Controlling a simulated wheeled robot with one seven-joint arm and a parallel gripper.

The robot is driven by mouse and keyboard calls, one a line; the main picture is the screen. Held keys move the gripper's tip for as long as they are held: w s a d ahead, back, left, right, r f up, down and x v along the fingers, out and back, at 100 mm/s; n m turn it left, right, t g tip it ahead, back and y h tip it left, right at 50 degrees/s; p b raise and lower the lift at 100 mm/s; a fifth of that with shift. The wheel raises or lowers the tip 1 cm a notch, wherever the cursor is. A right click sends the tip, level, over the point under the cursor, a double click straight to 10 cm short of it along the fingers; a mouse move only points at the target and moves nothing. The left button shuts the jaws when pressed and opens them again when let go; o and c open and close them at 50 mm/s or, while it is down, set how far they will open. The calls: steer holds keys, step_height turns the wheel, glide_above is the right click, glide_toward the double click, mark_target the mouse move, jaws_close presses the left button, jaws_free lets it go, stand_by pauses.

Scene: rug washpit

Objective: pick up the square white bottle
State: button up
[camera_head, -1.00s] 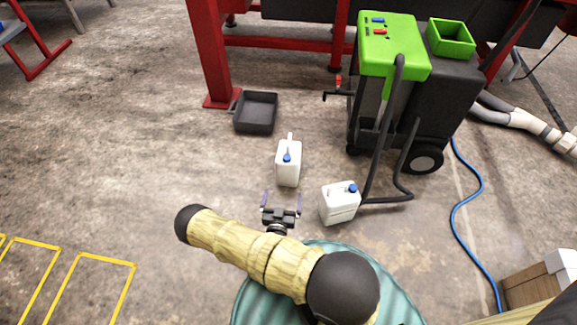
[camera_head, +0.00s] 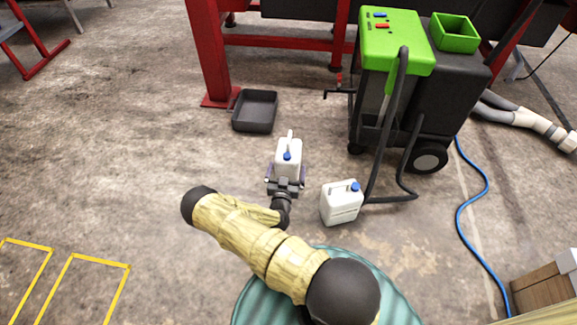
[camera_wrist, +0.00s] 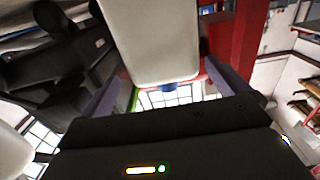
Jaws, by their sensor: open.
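Two white, boxy bottles with blue caps stand on the concrete floor in the head view. The narrower white bottle (camera_head: 288,158) has a handle on top and stands in front of my gripper (camera_head: 286,174). The wider white bottle (camera_head: 340,204) stands to the right, clear of the fingers. I cannot tell whether either finger touches the bottle.
A dark tray (camera_head: 255,111) lies on the floor behind the bottles, beside a red post (camera_head: 210,55). A green and black machine (camera_head: 395,45) stands at the right, its black hose reaching down near the wider bottle.

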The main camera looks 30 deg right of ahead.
mark_target(288, 156)
steer(key=shift+w+d, duration=0.25)
steer(key=shift+w, duration=0.15)
steer(key=b+x, duration=0.2)
steer(key=x, duration=0.3)
steer(key=shift+a+r+b, duration=0.1)
steer(key=shift+a+b, duration=0.15)
steer(key=shift+b, duration=0.05)
steer(key=shift+w+d+r, duration=0.1)
steer(key=shift+w+r, duration=0.05)
steer(key=shift+w, duration=0.05)
steer(key=c, duration=1.8)
steer(key=shift+r, duration=0.15)
steer(key=shift+c, duration=0.6)
